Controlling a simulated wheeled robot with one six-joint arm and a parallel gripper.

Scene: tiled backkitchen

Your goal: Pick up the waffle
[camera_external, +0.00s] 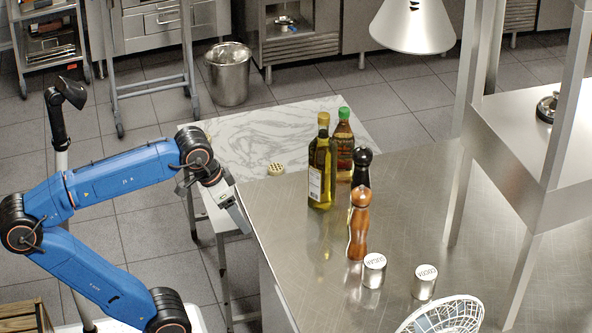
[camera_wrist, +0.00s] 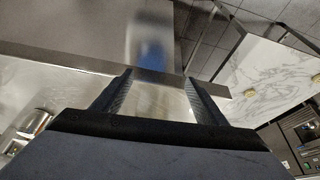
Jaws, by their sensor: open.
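A small yellow waffle-like piece (camera_external: 276,169) with a grid pattern lies on the white marble top (camera_external: 245,125), close to the steel counter's edge. In the wrist view, two small yellowish pieces, one nearer (camera_wrist: 249,92) and one at the right edge (camera_wrist: 316,78), lie on the marble; they are too small to identify. My gripper (camera_external: 243,218) is by the left edge of the steel counter, on the near side of the waffle and apart from it. In the wrist view its fingers (camera_wrist: 158,80) are spread, with nothing held between them.
The steel counter (camera_external: 420,190) holds an oil bottle (camera_external: 321,170), a green-capped bottle (camera_external: 344,140), a dark mill (camera_external: 361,168), a wooden mill (camera_external: 358,225), two labelled tins (camera_external: 374,270) and a wire basket (camera_external: 445,315). A steel bin (camera_external: 228,75) stands behind. Much of the marble is clear.

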